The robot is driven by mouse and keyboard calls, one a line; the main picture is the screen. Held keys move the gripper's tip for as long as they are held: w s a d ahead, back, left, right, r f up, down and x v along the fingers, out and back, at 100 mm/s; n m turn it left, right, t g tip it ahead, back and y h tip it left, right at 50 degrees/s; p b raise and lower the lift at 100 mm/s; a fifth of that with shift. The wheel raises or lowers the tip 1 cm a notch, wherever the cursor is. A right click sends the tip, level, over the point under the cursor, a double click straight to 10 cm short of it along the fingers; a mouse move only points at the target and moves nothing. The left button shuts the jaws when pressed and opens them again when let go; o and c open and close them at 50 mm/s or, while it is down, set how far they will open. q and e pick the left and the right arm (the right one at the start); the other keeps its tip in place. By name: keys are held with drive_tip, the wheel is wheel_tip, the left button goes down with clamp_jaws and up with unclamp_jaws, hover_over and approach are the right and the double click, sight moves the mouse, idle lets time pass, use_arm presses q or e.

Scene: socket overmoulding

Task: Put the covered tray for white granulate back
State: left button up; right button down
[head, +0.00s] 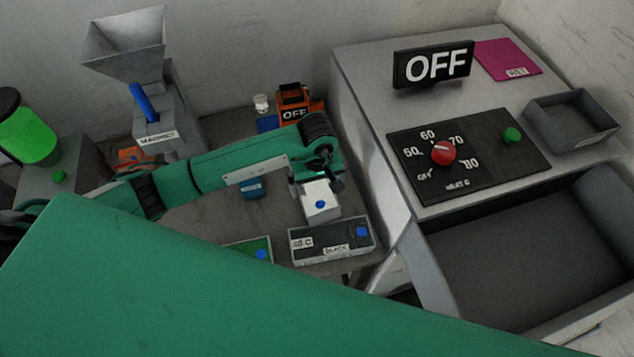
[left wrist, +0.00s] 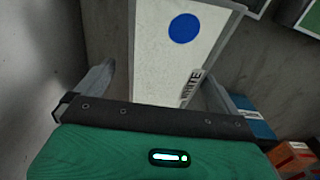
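The covered white tray (head: 322,208), with a pale lid and a blue dot, is below my left gripper (head: 318,186) in the head view. In the left wrist view the tray (left wrist: 165,60) shows its WHITE label between the two fingers of my left gripper (left wrist: 160,85). A gap shows between the left finger and the tray; the right finger is close to the tray's side, and I cannot tell if it touches. The fingers look open. What lies directly under the tray is hidden. My right gripper is in neither view.
A tray labelled BLACK (head: 335,248) and a green tray (head: 250,250) stand at the table's front. A small blue box (head: 251,188) and an orange OFF device (head: 297,105) are behind. The grey machine cabinet (head: 385,175) borders the table on the right. A hopper (head: 125,45) stands at the back left.

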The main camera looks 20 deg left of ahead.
sight(317, 186)
use_arm(q)
drive_tip(key=shift+r+p, duration=0.4)
drive_tip(key=shift+p, duration=0.15)
wheel_tip(317, 186, up, 12)
drive_tip(key=p, duration=0.5)
drive_tip(key=shift+r, duration=0.2)
